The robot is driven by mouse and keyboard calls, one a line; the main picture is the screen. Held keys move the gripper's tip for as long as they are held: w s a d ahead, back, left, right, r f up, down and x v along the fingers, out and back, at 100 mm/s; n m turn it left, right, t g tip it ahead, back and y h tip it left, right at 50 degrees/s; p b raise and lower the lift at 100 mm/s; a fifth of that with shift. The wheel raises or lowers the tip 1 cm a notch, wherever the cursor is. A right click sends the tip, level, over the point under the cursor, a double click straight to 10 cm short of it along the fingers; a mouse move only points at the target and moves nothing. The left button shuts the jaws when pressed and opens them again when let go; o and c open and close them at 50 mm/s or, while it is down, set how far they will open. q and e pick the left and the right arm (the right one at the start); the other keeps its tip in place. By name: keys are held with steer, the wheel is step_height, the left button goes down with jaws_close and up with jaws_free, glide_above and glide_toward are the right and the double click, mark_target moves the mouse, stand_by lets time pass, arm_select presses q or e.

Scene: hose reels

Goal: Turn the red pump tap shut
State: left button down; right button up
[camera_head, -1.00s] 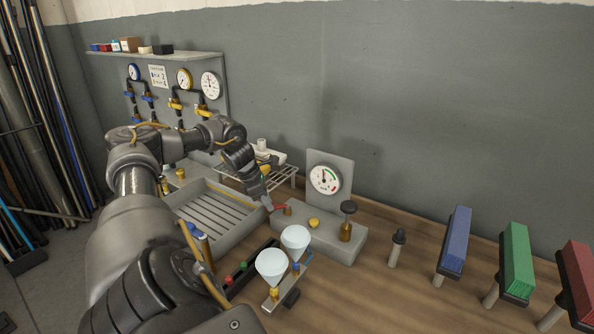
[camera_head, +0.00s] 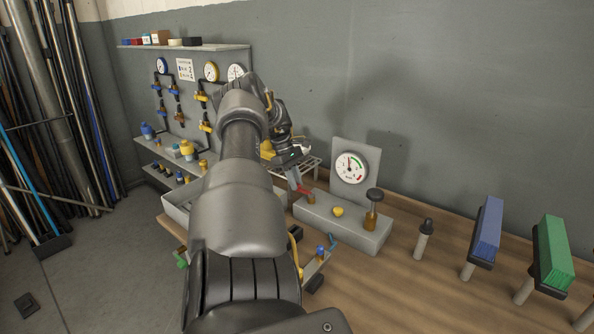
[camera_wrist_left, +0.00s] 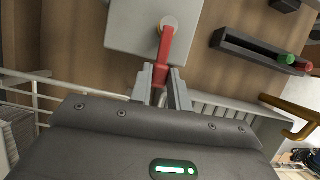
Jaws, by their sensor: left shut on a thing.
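The red pump tap (camera_head: 304,190) is a red lever on a short brass post at the left end of the grey pump block (camera_head: 345,228). It also shows in the left wrist view (camera_wrist_left: 166,45), where the lever runs from its pivot down between the fingers. My left gripper (camera_head: 296,184) is shut on the lever, with one finger on each side of it (camera_wrist_left: 160,82). A round white gauge (camera_head: 351,168) stands on a plate behind the block. My right gripper is not in view.
A black knob on a brass stem (camera_head: 373,205) and a yellow button (camera_head: 338,212) sit on the block. My left arm hides much of the tray.

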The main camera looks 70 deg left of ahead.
arm_select(q)
steer(key=shift+w+a, duration=0.1)
steer(key=shift+a, duration=0.05)
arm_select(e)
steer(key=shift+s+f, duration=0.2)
arm_select(q)
steer(key=shift+w+m, duration=0.1)
steer(key=shift+m, duration=0.2)
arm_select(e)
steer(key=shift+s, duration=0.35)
arm_select(q)
steer(key=c, duration=1.3)
jaws_free()
steer(key=shift+w, duration=0.15)
steer(key=shift+r, duration=0.1)
steer(key=shift+b+v, duration=0.95)
steer(key=shift+v, duration=4.35)
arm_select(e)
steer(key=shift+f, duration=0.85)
